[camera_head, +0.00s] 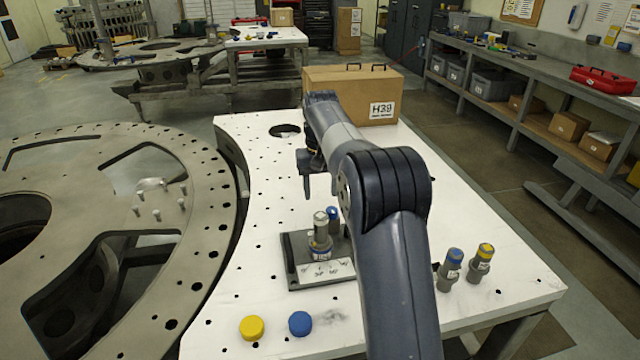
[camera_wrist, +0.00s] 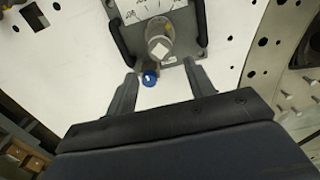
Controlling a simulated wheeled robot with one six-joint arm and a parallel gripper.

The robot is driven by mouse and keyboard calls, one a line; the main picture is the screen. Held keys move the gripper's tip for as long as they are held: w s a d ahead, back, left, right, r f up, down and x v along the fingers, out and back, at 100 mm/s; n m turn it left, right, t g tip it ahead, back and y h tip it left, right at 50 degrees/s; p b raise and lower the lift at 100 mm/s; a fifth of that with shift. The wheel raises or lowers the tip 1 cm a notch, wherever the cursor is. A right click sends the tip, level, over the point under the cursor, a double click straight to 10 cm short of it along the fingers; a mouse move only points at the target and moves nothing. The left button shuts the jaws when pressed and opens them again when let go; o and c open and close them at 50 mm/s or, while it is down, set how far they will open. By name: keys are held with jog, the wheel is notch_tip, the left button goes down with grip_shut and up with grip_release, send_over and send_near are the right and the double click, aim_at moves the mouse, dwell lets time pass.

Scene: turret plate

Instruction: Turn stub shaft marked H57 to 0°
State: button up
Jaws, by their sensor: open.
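A grey stub shaft (camera_head: 321,238) stands upright on a dark base plate (camera_head: 291,262) on the white table. It bears a small label that is too small to read surely. A white scale card lies at the plate's front; its marks also show in the wrist view (camera_wrist: 140,8). In the wrist view the shaft (camera_wrist: 160,44) shows a pale square top end. A blue-topped piece (camera_wrist: 150,79) is close beside it, and shows behind it in the head view (camera_head: 333,213). My gripper (camera_head: 307,190) is open and empty, above and behind the shaft. In the wrist view its fingers are spread apart.
A blue-topped shaft (camera_head: 450,268) and a yellow-topped shaft (camera_head: 481,262) stand at the right. Yellow (camera_head: 251,327) and blue (camera_head: 300,323) caps lie in front. A cardboard box (camera_head: 345,92) labelled H39 stands at the back. A large ring plate (camera_head: 205,215) is at the left.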

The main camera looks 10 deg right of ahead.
aim_at(321, 215)
notch_tip(321, 215, down, 3)
jog(key=shift+f, duration=0.2)
jog(key=shift+f+b, duration=0.85)
jog(key=shift+f, duration=1.65)
jog(key=shift+c, duration=0.3)
jog(key=c, duration=0.7)
jog(key=shift+o, duration=0.2)
jog(key=shift+r+n+p, duration=0.15)
jog(key=shift+n+p, duration=0.25)
jog(key=shift+n, duration=0.6)
